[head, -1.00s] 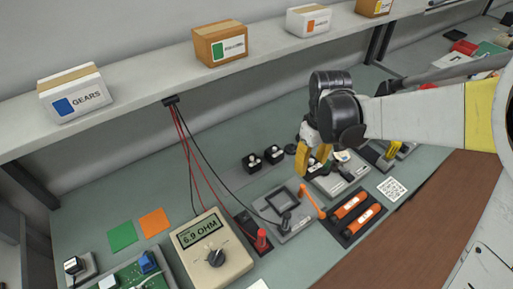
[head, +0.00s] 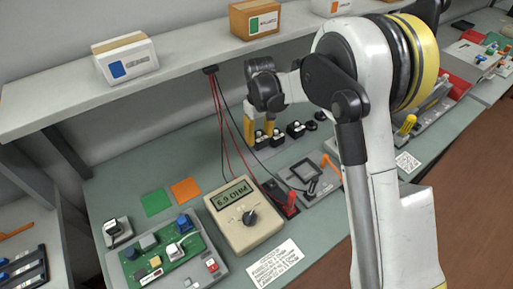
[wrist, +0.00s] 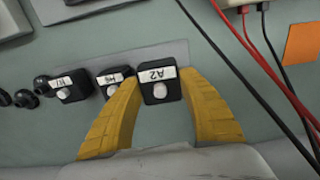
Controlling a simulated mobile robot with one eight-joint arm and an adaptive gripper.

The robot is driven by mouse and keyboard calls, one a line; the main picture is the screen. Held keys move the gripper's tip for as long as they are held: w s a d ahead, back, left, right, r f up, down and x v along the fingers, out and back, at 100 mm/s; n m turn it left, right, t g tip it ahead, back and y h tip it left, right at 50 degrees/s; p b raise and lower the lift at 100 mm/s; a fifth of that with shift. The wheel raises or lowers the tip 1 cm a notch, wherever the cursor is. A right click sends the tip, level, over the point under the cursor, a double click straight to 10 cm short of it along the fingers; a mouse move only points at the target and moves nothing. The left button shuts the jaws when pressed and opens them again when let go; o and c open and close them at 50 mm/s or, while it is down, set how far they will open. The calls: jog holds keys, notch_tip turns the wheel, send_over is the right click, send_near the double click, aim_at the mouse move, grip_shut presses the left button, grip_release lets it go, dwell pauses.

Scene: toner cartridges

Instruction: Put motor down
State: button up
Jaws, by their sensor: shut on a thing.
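The motor (wrist: 158,84) is a small black block with a white label reading A2 and a pale round shaft. My gripper (wrist: 160,88) is shut on it, with one yellow finger on each side. In the head view my gripper (head: 260,136) points down at the left end of a row of similar black motors. Two of these, the middle motor (wrist: 114,80) and the farther motor (wrist: 68,86), stand beside the held one in the wrist view. The held motor is at or just above a grey strip (wrist: 180,50); contact underneath is hidden.
A multimeter (head: 243,215) reading 6.9 OHM stands in front, with red and black leads hanging near my gripper. Green (head: 156,202) and orange (head: 186,190) squares lie to the left. A circuit board (head: 165,258) is at front left. A shelf with boxes runs above.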

aim_at(257, 145)
jog(key=shift+a+f, duration=0.35)
jog(key=shift+a, duration=0.1)
notch_tip(257, 145, down, 4)
jog(key=shift+r+b, duration=0.1)
jog(key=shift+b, duration=0.75)
jog(key=shift+r, duration=0.1)
jog(key=o, duration=1.2)
jog(key=shift+f, duration=0.2)
jog(key=shift+o, duration=0.2)
